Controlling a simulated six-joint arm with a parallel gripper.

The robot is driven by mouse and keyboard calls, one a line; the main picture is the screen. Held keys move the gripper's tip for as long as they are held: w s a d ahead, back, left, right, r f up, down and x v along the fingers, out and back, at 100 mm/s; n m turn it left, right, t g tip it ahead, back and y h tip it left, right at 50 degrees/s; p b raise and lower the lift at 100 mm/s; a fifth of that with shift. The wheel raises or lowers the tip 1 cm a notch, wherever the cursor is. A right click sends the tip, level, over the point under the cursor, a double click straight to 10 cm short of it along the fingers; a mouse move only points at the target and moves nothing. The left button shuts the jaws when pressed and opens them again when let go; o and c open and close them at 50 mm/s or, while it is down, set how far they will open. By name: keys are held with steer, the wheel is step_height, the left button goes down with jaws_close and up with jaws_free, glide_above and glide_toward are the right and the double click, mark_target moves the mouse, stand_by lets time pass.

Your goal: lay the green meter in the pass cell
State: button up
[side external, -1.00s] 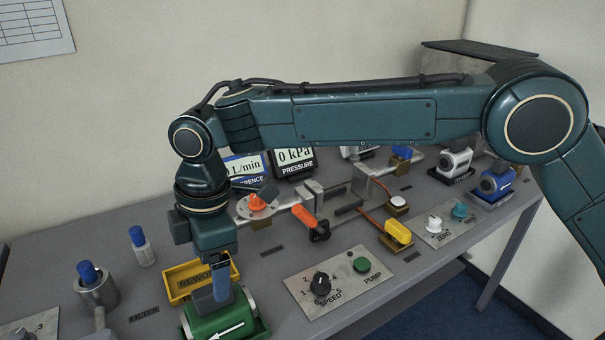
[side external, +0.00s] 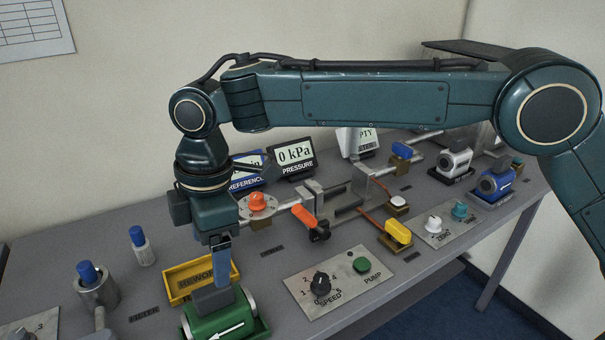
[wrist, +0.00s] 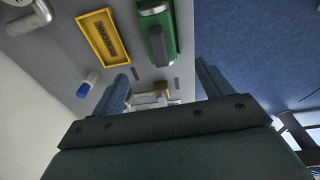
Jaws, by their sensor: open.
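The green meter (side external: 217,319), with a white arrow on its side, lies on a green tray (side external: 264,329) at the front edge of the table, apparently the pass cell. The meter's lower part is cut off by the frame. My gripper (side external: 221,283) is above the meter, with its fingers pointing down. In the wrist view the meter (wrist: 158,30) shows at the top, and my gripper (wrist: 161,73) has its two blue fingers wide apart with nothing between them.
The yellow rework tray (side external: 200,281) stands empty right behind the meter. A blue-capped bottle (side external: 142,246) and a metal holder with a blue-topped item (side external: 95,286) are to the left. The speed and pump panel (side external: 338,282) is to the right.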

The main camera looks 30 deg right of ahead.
steer(key=s+d+r+m+t, duration=0.1)
steer(key=s+d+r+m, duration=0.2)
steer(key=d, duration=0.6)
steer(key=s+d+r+m+t, duration=0.1)
steer(key=s+d+r+m, duration=0.15)
steer(key=d+r, duration=0.4)
steer(key=s+d+r+m+t, duration=0.1)
steer(key=d+r+m, duration=0.25)
steer(key=d, duration=0.65)
steer(key=s+d+f+m+t, duration=0.1)
steer(key=s+d+f+m, duration=0.2)
steer(key=s+d, duration=0.4)
steer(key=s+d+f+m+t+h, duration=0.1)
steer(key=s+d+f+m, duration=0.2)
steer(key=s+d+m, duration=0.3)
steer(key=s+d, duration=0.2)
steer(key=s, duration=0.3)
steer(key=shift+s+d+f, duration=0.15)
steer(key=shift+s+f, duration=0.05)
steer(key=shift+s, duration=0.2)
